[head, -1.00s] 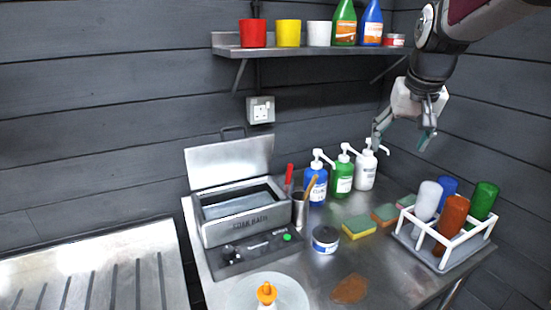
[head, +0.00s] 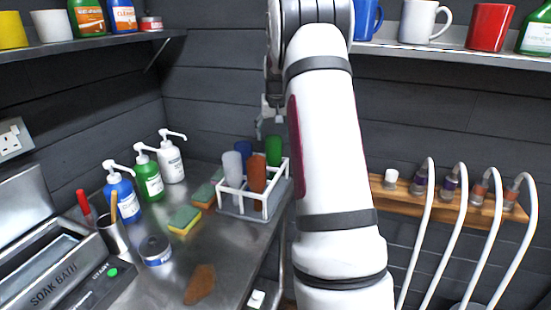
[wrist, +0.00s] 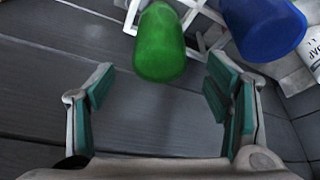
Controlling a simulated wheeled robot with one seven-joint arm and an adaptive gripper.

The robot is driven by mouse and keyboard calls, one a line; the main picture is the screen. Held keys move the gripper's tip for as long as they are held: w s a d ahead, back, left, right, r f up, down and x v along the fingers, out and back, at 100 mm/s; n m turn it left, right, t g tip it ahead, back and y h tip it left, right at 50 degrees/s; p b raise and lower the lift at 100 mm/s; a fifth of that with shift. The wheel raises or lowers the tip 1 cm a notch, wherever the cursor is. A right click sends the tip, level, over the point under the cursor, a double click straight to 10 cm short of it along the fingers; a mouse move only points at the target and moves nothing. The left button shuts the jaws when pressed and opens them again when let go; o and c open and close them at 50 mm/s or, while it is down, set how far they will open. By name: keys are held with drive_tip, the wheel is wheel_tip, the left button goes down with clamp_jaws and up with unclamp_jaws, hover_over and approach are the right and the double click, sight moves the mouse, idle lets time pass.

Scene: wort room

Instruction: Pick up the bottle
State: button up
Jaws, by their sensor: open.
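Three pump bottles stand upright on the steel counter by the back wall: a blue one (head: 119,190), a green one (head: 148,177) and a white one (head: 171,160). In the wrist view my gripper (wrist: 160,80) is open and empty. A green tumbler (wrist: 160,45) shows between and beyond its fingers, and a blue tumbler (wrist: 262,28) is to the right. Part of a white labelled bottle (wrist: 314,48) shows at the right edge. In the head view my arm hides most of the gripper, which is near the rack.
A white rack (head: 243,207) holds several tumblers at the counter's right end. Shelves with bottles and mugs hang above. White hoses (head: 418,230) hang at right.

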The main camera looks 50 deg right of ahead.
sight(273, 145)
drive_tip(key=shift+p+x, duration=0.65)
drive_tip(key=shift+x, duration=3.2)
drive_tip(key=shift+w, duration=0.1)
drive_tip(key=shift+c, duration=0.6)
drive_tip(key=c, duration=1.3)
